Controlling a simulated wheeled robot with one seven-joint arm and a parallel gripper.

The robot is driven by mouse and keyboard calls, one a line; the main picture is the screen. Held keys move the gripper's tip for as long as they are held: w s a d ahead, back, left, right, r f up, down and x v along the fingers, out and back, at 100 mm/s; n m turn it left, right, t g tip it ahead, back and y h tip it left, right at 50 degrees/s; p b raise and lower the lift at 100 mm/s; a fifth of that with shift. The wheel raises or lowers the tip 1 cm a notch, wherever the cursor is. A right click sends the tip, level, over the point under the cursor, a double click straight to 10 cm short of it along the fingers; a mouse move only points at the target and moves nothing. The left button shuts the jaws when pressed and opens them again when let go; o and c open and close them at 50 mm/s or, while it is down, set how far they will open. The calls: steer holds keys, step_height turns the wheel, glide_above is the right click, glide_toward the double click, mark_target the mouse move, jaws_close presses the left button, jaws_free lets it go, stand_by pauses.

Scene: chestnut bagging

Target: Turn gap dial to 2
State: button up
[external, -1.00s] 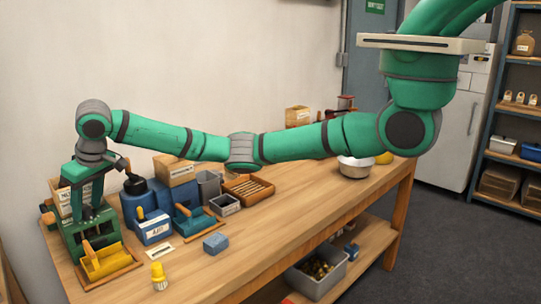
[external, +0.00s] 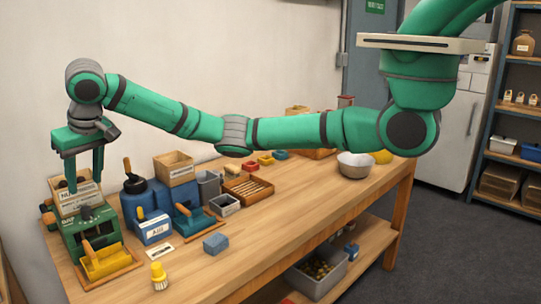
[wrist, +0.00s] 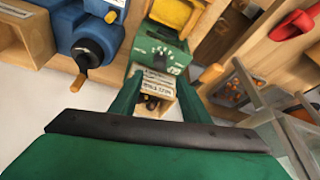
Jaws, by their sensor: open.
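The green machine (external: 80,236) stands at the left end of the bench, with a yellow tray (external: 103,262) at its front. Its green face shows in the wrist view (wrist: 146,46) with a dark dial (wrist: 160,59) and white marks around it; the dial's setting is too small to read. My gripper (external: 84,187) is open and empty, fingers pointing down, above the top rear of the machine and apart from the dial. In the wrist view the green fingers frame a labelled box (wrist: 155,85) behind the machine.
The bench front to the right is clear.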

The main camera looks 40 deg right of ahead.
steer(key=w+d+m, duration=0.1)
steer(key=w+d, duration=0.3)
steer(key=w+d+r+m+y, duration=0.1)
steer(key=w+d, duration=0.3)
steer(key=d, duration=0.1)
steer(key=w+d+r+m+y, duration=0.1)
steer(key=w+d, duration=0.3)
steer(key=w, duration=0.1)
steer(key=shift+d+r+t, duration=0.25)
steer(key=shift+d+t, duration=0.05)
steer(key=w+d+r+m+t, duration=0.1)
steer(key=w+d, duration=0.3)
steer(key=d, duration=0.4)
steer(key=w+d+r+m+t+y, duration=0.1)
steer(key=w+d+m, duration=0.1)
steer(key=w+d, duration=0.3)
steer(key=shift+d, duration=2.05)
